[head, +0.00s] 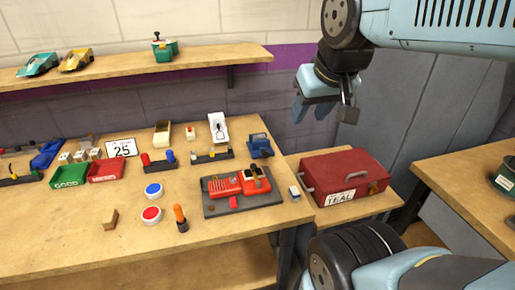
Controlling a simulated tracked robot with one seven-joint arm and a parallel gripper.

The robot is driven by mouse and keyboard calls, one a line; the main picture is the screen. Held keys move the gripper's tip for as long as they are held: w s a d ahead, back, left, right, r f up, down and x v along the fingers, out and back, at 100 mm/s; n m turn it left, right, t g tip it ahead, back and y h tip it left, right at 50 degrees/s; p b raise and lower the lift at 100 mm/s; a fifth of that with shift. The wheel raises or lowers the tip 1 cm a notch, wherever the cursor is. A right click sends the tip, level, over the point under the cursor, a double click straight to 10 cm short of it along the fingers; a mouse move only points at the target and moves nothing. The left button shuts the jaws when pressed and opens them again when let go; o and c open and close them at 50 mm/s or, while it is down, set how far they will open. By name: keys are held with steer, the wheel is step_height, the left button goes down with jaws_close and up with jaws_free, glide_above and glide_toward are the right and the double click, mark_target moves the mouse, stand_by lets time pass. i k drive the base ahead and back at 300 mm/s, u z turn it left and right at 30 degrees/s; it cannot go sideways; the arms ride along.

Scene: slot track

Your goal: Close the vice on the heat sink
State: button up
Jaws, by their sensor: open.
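A small blue block-shaped device (260,146), which looks like the vice, stands at the back right corner of the wooden bench. It is too small to tell how far its jaws are apart. I cannot make out the heat sink for certain, in the vice or elsewhere. My gripper (313,108) hangs in the air at the upper right, fingers pointing down.
A red car body on a dark plate (222,208) lies in front of the vice. A red toolbox (345,178) stands to the right. Red and blue buttons, a screwdriver (181,216) and small bins are further left. The front left of the bench (60,235) is clear.

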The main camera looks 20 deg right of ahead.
mark_target(265, 153)
steer(key=z, duration=0.1)
steer(key=k, duration=0.2)
steer(key=z, duration=1.55)
steer(key=k, duration=0.8)
steer(key=u, duration=1.25)
steer(key=i, duration=1.05)
